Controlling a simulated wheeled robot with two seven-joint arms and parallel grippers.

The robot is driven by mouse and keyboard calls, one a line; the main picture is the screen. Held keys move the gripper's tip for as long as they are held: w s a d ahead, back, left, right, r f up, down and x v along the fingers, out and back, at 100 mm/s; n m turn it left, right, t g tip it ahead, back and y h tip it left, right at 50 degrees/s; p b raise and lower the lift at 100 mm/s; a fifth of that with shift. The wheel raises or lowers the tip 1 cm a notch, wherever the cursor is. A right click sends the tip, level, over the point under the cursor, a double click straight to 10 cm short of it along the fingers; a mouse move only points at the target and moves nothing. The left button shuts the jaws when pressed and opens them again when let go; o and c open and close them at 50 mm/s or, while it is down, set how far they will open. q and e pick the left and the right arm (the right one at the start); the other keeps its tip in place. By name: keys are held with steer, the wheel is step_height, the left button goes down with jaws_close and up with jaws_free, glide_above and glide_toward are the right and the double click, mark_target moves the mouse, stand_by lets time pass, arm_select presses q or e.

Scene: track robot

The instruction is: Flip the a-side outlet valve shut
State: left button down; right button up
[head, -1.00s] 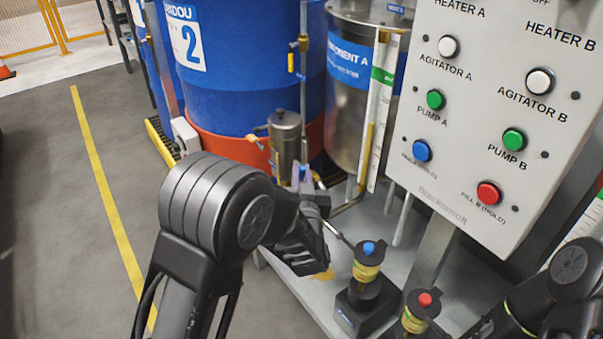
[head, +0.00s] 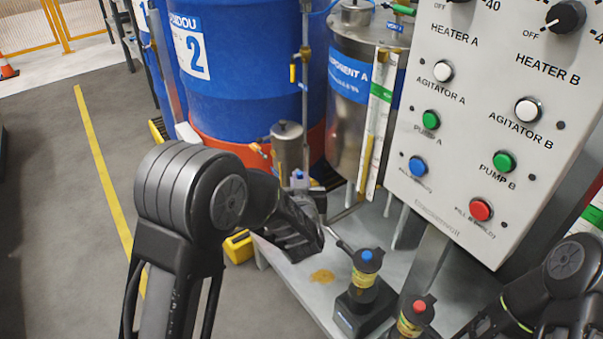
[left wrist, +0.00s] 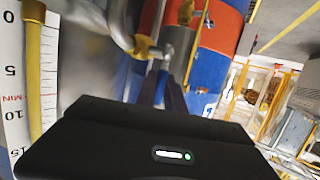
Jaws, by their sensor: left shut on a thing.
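The a-side outlet valve shows in the left wrist view as a brass fitting on a silver pipe with a blue lever (left wrist: 161,88). In the head view only a small blue bit (head: 298,174) shows between the fingers, below the steel Component A tank (head: 347,130). My left gripper (head: 301,181) is shut on the blue lever, and its dark fingers also show in the left wrist view (left wrist: 174,98). The fingers and wrist hide much of the valve, so its exact angle is unclear. My right arm shows at the lower right of the head view, its gripper out of frame.
The control panel (head: 455,150) stands close on the right. A small steel canister (head: 288,148) is just behind my left gripper. Floor at left is clear.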

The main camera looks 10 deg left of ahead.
arm_select(q)
steer(key=c, duration=1.4)
jaws_free()
steer(key=shift+c, duration=0.2)
steer(key=p+v, duration=0.1)
steer(key=v, duration=0.6)
steer(key=shift+s, duration=0.4)
steer(key=shift+d, duration=0.1)
